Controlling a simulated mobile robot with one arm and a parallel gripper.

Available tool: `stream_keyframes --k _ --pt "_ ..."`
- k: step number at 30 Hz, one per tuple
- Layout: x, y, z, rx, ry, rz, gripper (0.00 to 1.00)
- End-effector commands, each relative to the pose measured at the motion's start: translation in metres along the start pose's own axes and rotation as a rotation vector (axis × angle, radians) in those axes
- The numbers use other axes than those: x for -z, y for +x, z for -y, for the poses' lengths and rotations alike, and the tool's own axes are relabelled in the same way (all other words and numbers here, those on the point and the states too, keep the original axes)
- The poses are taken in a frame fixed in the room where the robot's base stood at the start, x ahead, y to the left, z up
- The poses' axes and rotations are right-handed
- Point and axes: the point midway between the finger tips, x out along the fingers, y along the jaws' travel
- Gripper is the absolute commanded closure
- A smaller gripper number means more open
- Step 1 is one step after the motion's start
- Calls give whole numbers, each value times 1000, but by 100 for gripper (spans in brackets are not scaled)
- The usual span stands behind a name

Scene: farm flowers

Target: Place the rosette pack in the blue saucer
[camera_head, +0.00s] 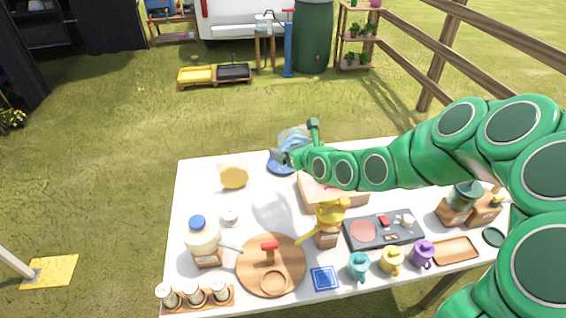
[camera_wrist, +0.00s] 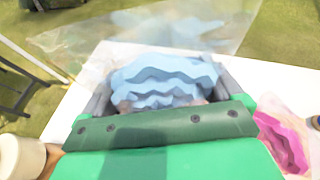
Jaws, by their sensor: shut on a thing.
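The rosette pack (camera_wrist: 165,80) is a clear bag with wavy light-blue rosettes. My gripper (camera_wrist: 162,98) is shut on it, one finger on each side. In the head view the pack (camera_head: 293,136) shows at the end of my gripper (camera_head: 288,152), near the far edge of the white table. The blue saucer (camera_head: 274,167) lies on the table just below and left of the pack in the picture, partly hidden by my gripper. I cannot tell whether the pack touches the saucer. The saucer is not clearly visible in the wrist view.
A pink wavy item (camera_wrist: 280,145) lies right of my gripper in the wrist view. A wooden box (camera_head: 312,196) stands below my arm. A yellow round object (camera_head: 234,178) stands left of the saucer. Jars, mugs and a round board (camera_head: 250,275) fill the near side.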

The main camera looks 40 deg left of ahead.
Motion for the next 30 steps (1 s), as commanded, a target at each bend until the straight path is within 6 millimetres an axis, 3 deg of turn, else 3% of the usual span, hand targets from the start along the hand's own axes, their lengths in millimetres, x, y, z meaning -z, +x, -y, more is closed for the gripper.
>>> stream_keyframes --k 5,30 --pt "5 7 1 0 1 3 36" --pt "12 97 34 2 -4 -1 36"
